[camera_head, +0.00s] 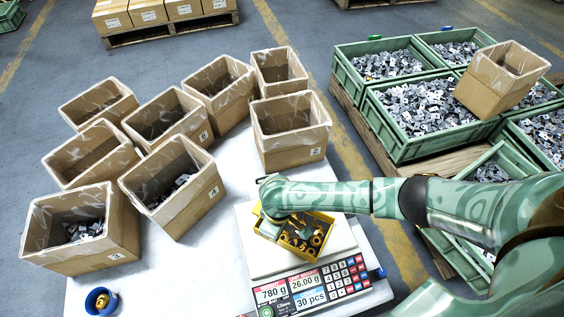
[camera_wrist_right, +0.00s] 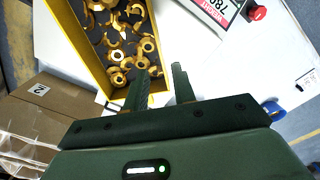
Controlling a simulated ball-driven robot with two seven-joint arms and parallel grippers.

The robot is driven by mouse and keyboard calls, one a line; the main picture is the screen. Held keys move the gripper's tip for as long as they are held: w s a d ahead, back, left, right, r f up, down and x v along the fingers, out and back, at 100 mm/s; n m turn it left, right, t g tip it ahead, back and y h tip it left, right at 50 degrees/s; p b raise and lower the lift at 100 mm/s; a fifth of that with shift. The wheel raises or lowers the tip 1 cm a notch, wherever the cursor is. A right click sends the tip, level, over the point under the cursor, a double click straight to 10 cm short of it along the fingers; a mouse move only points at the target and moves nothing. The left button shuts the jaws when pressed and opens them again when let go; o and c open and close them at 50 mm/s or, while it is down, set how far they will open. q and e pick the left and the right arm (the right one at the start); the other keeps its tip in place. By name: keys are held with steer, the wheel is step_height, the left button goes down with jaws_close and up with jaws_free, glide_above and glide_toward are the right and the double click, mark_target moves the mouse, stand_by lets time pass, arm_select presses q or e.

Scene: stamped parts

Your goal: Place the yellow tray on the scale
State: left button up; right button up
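The yellow tray (camera_head: 268,230) rests on the plate of the white scale (camera_head: 257,262), whose panel reads 780 g, 26.00 g and 30 pcs. Several brass-coloured parts (camera_head: 303,240) lie in the tray. The right wrist view also shows the tray (camera_wrist_right: 78,58) with its dark inside and a corner of the scale (camera_wrist_right: 190,25). My right gripper (camera_wrist_right: 160,78) is at one wall of the tray, fingers apart, one on the inner side and one outside. The head view shows it (camera_head: 296,222) from above, its tips partly hidden. My left gripper is not in view.
Several cardboard boxes (camera_head: 290,128) stand open on the white table (camera_head: 215,245) behind and left of the scale. A blue cup (camera_head: 101,301) stands at the front left. Green crates (camera_head: 405,150) of grey parts stand on a pallet at right. The table left of the scale is clear.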

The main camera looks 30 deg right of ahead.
steer(key=s+a+f+y, duration=0.1)
steer(key=s+f, duration=0.3)
steer(key=s, duration=0.5)
steer(key=s+f, duration=0.4)
steer(key=s, duration=0.5)
arm_select(q)
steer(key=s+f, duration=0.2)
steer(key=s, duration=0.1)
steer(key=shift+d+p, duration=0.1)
steer(key=shift+p, duration=0.2)
arm_select(e)
steer(key=s+d+h, duration=0.1)
steer(key=s+d, duration=0.2)
steer(key=s, duration=0.4)
steer(key=s+d+h, duration=0.1)
steer(key=s+d, duration=0.3)
steer(key=s, duration=0.4)
steer(key=s+d+f, duration=0.1)
steer(key=s+d, duration=0.3)
steer(key=s, duration=0.4)
steer(key=shift+d+n+g+h, duration=0.2)
steer(key=shift+n+g+h, duration=0.1)
steer(key=shift+n+h, duration=0.1)
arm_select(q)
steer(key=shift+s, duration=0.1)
